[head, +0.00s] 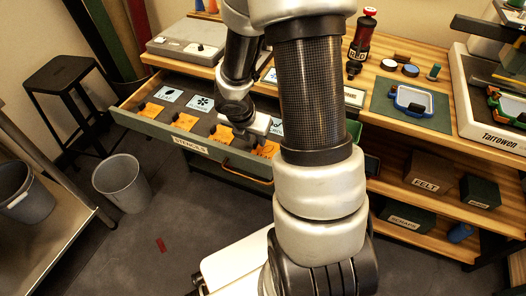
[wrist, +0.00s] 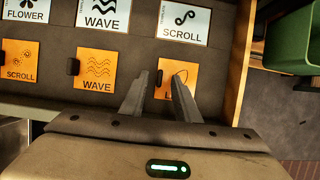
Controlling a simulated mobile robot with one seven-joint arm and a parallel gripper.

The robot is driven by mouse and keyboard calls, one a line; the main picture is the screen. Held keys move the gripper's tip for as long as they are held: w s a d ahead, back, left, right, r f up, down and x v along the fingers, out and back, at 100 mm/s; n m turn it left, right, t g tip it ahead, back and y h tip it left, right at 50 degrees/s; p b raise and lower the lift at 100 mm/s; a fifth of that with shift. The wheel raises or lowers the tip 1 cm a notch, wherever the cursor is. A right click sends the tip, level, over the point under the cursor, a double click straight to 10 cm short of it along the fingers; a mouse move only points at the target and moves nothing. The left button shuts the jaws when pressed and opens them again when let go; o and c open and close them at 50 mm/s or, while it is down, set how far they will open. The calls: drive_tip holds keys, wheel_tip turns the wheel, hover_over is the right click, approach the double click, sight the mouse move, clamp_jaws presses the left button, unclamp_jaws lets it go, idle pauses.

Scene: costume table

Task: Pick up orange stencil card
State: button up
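Several orange stencil cards lie in a row along the front of the open drawer. In the head view they include one at the left (head: 151,110), one beside it (head: 185,121) and one farther right (head: 222,133). The wrist view shows an orange card marked SCROLL (wrist: 17,66), one marked WAVE (wrist: 97,70) and one with a partly hidden label starting with L (wrist: 178,72). My gripper (wrist: 160,80) is open, its fingers apart near the L card, the right finger covering part of it. Nothing shows held between them. My arm hides part of the drawer in the head view.
The drawer front (head: 195,147) has an orange handle. Pale blue or white cards, such as one marked SCROLL (wrist: 184,23), lie behind the orange row. The drawer's side wall (wrist: 238,60) is close to my right finger. A grey bin (head: 121,181) stands on the floor.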

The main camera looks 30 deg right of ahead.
drive_tip(key=shift+w+d+f, duration=0.2)
drive_tip(key=shift+f, duration=0.4)
clamp_jaws()
